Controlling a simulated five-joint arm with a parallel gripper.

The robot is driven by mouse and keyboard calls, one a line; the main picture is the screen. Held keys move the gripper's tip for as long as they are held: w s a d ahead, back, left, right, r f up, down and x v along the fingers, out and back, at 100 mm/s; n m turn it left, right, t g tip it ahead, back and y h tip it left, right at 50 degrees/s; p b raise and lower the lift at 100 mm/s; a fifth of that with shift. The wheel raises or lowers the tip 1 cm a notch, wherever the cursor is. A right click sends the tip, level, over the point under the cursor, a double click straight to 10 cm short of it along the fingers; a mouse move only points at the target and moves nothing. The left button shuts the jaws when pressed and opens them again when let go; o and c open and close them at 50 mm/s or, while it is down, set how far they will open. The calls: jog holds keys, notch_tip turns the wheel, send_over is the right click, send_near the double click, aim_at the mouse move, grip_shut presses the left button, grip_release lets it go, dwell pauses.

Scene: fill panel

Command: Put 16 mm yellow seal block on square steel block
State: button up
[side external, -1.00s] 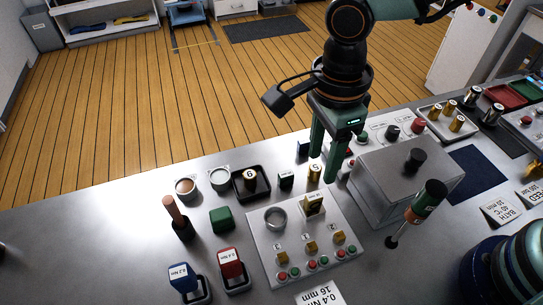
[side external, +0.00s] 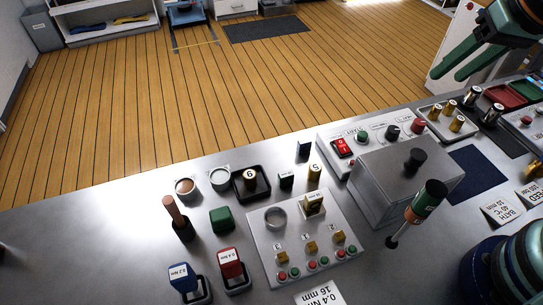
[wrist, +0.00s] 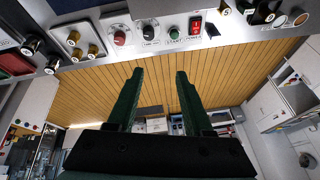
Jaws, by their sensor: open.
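The label is too small to read surely. My gripper (side external: 447,64) is open and empty, high at the upper right and well clear of both. Neither block is clearly visible in the wrist view.
A metal ring (side external: 275,218), small yellow blocks and coloured buttons sit on the plate. A red power switch (side external: 343,147) is behind. The bench's left end is clear.

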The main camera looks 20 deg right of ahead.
jog(key=d+n, duration=0.1)
jog(key=s+d+n, duration=0.1)
jog(key=d, duration=0.1)
jog(key=shift+s+d+r+n+t+h, duration=0.1)
jog(key=shift+d+r+n+t+h, duration=0.1)
jog(key=shift+n+t+h, duration=0.15)
jog(key=shift+a, duration=0.1)
dwell(0.9)
